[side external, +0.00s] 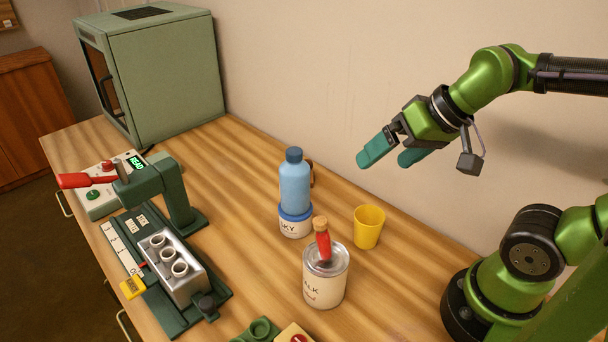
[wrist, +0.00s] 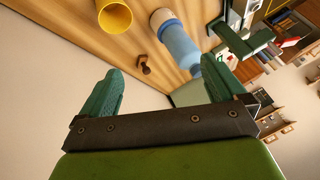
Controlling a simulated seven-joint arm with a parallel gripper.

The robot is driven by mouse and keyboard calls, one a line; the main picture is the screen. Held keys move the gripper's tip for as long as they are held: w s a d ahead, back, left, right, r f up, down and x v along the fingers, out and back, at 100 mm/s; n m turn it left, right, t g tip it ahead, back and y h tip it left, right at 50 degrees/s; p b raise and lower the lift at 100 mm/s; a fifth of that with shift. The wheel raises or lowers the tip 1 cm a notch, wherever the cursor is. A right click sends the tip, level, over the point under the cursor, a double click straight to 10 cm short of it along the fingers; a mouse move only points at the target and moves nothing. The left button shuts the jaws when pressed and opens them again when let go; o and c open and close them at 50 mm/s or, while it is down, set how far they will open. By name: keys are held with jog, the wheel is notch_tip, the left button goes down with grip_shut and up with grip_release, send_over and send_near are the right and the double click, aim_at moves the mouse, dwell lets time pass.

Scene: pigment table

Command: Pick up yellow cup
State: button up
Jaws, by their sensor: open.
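The yellow cup (side external: 368,228) stands upright on the wooden table, to the right of the blue bottle and behind the white can. In the wrist view the yellow cup (wrist: 115,17) shows at the top, cut by the frame edge, with its open mouth visible. My gripper (side external: 388,158) is open and empty, raised well above the table and the cup. Its two teal fingers are spread wide in the wrist view (wrist: 165,90), with nothing between them. The gripper is apart from the cup.
A blue bottle (side external: 294,188) on a white-and-blue container and a white can (side external: 325,284) with a red-handled tool stand close to the cup. A green press (side external: 160,190) with a metal block is at left. A green cabinet (side external: 165,80) stands at the back.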

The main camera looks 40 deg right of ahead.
jog(key=w+d+f+n+g+h, duration=0.1)
jog(key=w+d+f+n+g, duration=0.15)
jog(key=w+g, duration=0.2)
jog(key=g+h, duration=0.1)
jog(key=g, duration=0.1)
send_near(369, 218)
jog(key=shift+n, duration=0.25)
jog(key=f, duration=0.2)
jog(key=a+f, duration=0.1)
jog(key=f, duration=0.2)
jog(key=s+a+f, duration=0.1)
jog(key=f, duration=0.1)
jog(key=shift+s+a+f, duration=0.1)
jog(key=shift+a+f, duration=0.05)
jog(key=shift+f, duration=0.15)
jog(key=shift+c, duration=0.4)
jog(key=c, duration=1)
jog(key=shift+r, duration=0.15)
